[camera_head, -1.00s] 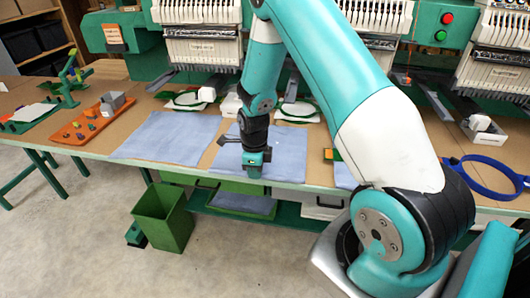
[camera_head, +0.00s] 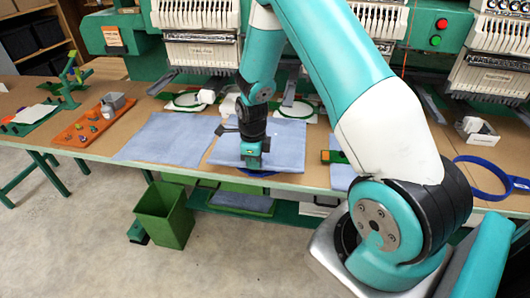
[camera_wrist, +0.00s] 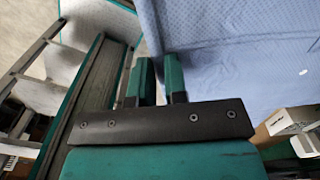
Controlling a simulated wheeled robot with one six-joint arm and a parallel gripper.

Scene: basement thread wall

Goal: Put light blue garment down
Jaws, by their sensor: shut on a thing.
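A light blue garment (camera_head: 285,140) lies spread flat on the brown table, its front part partly hidden by my arm. My gripper (camera_head: 251,163) is low at the garment's front edge, close to the table's front edge. In the wrist view my two fingers (camera_wrist: 160,75) are close together at the edge of the light blue cloth (camera_wrist: 235,55), which fills the upper right. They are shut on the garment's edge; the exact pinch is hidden. A second light blue garment (camera_head: 165,138) lies flat to the left. Part of another one (camera_head: 343,176) shows to the right, behind my arm.
Embroidery machines (camera_head: 203,50) line the back of the table. An orange tray (camera_head: 95,122) holds small parts at the left. A blue hoop (camera_head: 483,177) lies at the right. A green bin (camera_head: 163,213) stands on the floor in front; a green crate (camera_head: 240,200) sits under the table.

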